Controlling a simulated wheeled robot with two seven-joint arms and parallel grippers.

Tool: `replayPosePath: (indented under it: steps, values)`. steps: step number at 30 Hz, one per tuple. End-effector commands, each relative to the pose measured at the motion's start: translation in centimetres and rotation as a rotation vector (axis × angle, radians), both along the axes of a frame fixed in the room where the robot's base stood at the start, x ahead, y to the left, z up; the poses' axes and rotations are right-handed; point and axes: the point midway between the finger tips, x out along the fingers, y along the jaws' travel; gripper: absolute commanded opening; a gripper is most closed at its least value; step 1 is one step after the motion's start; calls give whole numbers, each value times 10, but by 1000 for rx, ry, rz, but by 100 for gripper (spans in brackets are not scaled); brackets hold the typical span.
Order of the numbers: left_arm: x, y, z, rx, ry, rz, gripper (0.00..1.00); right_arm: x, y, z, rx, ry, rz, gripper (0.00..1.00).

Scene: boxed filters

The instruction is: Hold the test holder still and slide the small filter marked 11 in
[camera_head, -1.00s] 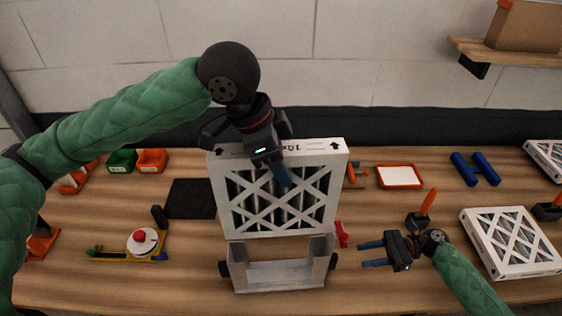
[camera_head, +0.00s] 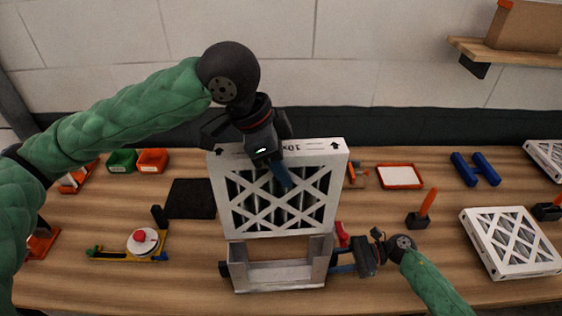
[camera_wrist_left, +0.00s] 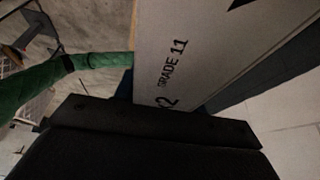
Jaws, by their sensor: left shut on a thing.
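The white-framed filter (camera_head: 232,205) with a pleated, cross-braced face is upright above the test holder; the left wrist view shows its edge (camera_wrist_left: 172,70) printed "GRADE 11". My left gripper (camera_head: 277,172) is shut on its top edge, one blue finger over the front face. The grey test holder (camera_head: 280,284), an open-topped frame, stands on the bench under the filter. The filter's lower edge is at the holder's top in the picture; whether it is in the slots I cannot tell. My right gripper (camera_head: 342,262) is at the holder's right side, its fingers partly hidden around the knob there.
Another white filter (camera_head: 510,242) lies at the right. A black pad (camera_head: 190,198), a yellow gauge with a red knob (camera_head: 142,241), green (camera_head: 122,161) and orange bins (camera_head: 152,161), an orange-rimmed tray (camera_head: 400,177) and blue dumbbell-like item (camera_head: 476,169) stand around. Bare wood lies in front of the gauge.

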Motion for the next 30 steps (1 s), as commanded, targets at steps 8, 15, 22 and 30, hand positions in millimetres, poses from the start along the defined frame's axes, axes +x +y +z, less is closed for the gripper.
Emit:
replayPosePath:
  steps: [8, 15, 22, 30]
  values:
    - [0, 0, 0, 0, 0, 0, 4, -1, 10, -1, 0, -1, 0, 38]
    - [0, 0, 0, 0, 0, 0, 4, -1, 11, -1, 0, -1, 0, 38]
    - [0, 0, 0, 0, 0, 0, 4, -1, 11, -1, 0, -1, 0, 7]
    - [0, 0, 0, 0, 0, 0, 4, 0, 10, 1, 1, -2, 0, 7]
